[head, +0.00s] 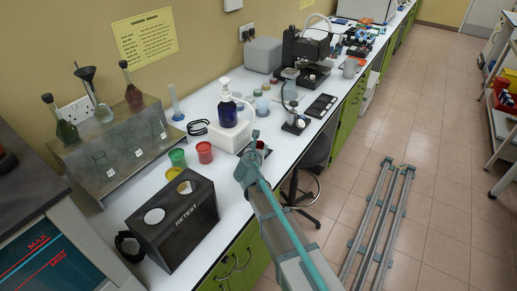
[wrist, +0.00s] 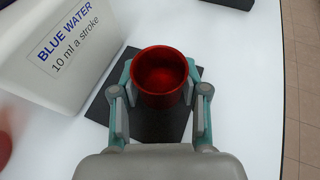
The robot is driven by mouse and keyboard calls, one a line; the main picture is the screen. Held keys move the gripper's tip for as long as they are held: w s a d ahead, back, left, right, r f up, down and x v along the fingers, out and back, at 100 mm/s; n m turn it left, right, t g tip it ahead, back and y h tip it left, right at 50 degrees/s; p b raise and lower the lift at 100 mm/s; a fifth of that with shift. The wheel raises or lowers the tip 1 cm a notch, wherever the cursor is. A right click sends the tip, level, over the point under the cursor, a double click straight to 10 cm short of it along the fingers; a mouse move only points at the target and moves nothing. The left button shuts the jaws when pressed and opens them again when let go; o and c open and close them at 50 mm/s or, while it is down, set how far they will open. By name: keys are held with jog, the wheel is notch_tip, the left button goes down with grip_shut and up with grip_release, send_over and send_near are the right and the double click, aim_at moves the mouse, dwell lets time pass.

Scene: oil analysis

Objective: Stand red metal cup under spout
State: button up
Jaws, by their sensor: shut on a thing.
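My gripper (wrist: 160,88) is shut on the red metal cup (wrist: 162,78), one finger on each side. The cup is upright and looks empty, over a dark square mat (wrist: 156,125) beside the white box (wrist: 55,50) marked "BLUE WATER 10 ml a stroke". I cannot tell whether its base touches the mat. In the head view my gripper (head: 255,145) mostly hides the cup. The dispenser's blue bottle (head: 227,114) with a white pump top (head: 224,84) stands on the box, its spout reaching toward the gripper side. The spout is out of the wrist view.
Green (head: 178,157), red (head: 205,152) and yellow (head: 173,174) cups stand left of the dispenser. A black "RETEST" box (head: 175,222) stands nearer. A black phone-like device (head: 320,106) and a small stand (head: 295,123) lie beyond. The bench's front edge is close to my gripper.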

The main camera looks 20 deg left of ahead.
jog(key=shift+f, duration=0.1)
jog(key=o, duration=1.2)
jog(key=shift+o, duration=0.2)
jog(key=b+v, duration=0.2)
jog(key=v, duration=1)
